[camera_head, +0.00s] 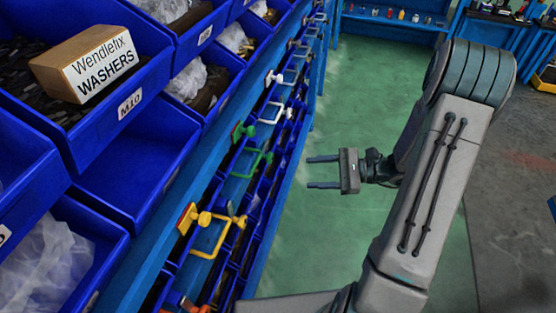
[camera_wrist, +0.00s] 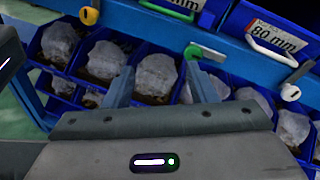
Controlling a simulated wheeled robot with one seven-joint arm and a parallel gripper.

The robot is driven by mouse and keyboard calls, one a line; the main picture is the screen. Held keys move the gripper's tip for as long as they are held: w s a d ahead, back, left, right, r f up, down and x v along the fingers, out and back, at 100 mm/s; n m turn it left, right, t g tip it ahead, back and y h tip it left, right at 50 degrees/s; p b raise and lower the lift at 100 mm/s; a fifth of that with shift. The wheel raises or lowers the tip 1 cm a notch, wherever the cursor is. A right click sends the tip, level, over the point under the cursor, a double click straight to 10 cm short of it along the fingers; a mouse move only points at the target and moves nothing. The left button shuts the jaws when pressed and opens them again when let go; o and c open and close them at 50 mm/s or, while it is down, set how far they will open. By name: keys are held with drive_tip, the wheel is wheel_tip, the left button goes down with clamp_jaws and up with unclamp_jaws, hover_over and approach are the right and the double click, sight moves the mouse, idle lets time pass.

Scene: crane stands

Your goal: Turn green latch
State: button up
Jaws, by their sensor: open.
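The green latch (camera_head: 241,131) is a small turning piece on the blue rail of the rack at left, just above a green handle (camera_head: 252,162). In the wrist view the green latch (camera_wrist: 206,52) shows as a round knob with a short bar pointing right, and the green handle (camera_wrist: 168,12) is at the top edge. My gripper (camera_head: 310,172) is open and empty, pointing left toward the rack. It is clear of the latch, with open space between them. In the wrist view my gripper (camera_wrist: 158,75) has its fingers apart below the latch.
A yellow latch (camera_head: 189,218) with a yellow handle (camera_head: 209,240) sits nearer, and a white latch (camera_head: 273,78) farther along. Blue bins line the rack; one holds a washers box (camera_head: 90,66). The green floor (camera_head: 345,235) beside the rack is clear.

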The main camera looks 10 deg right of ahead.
sight(272, 159)
drive_tip(key=w+d+f+m+t, duration=0.3)
drive_tip(key=t, duration=0.1)
drive_tip(key=shift+y, duration=0.3)
drive_tip(key=p+x, duration=0.1)
drive_tip(key=x, duration=1.2)
drive_tip(key=shift+a+r+p, duration=0.1)
drive_tip(key=shift+a+p, duration=0.1)
drive_tip(key=shift+p, duration=0.15)
drive_tip(key=c, duration=1)
